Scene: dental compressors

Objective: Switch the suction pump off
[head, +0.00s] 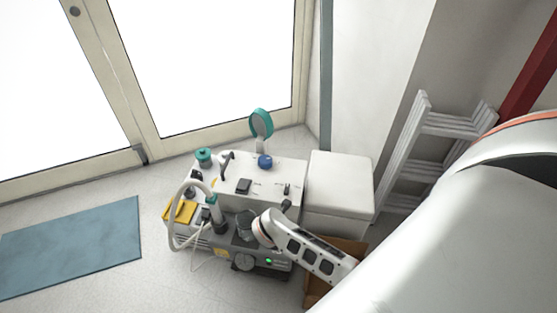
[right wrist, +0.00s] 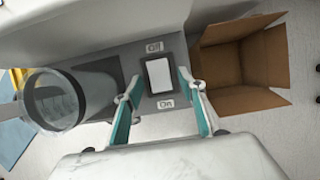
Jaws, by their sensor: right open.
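The suction pump (head: 244,262) is a grey unit low at the front of the equipment in the head view, with a small green light (head: 268,261) lit. In the right wrist view, a pale rocker switch (right wrist: 159,75) sits on a grey panel between an "Off" label (right wrist: 154,46) and an "On" label (right wrist: 165,103). My right gripper (right wrist: 159,84) is open and empty, its teal-padded fingers on either side of the switch. I cannot tell whether they touch the panel. My right arm hides part of the pump in the head view. My left gripper is not in view.
A clear canister (right wrist: 62,98) stands close left of the gripper. An open cardboard box (right wrist: 240,62) is at right. A white cabinet (head: 338,182), a grey ladder (head: 423,140) and a blue mat (head: 75,245) surround the equipment.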

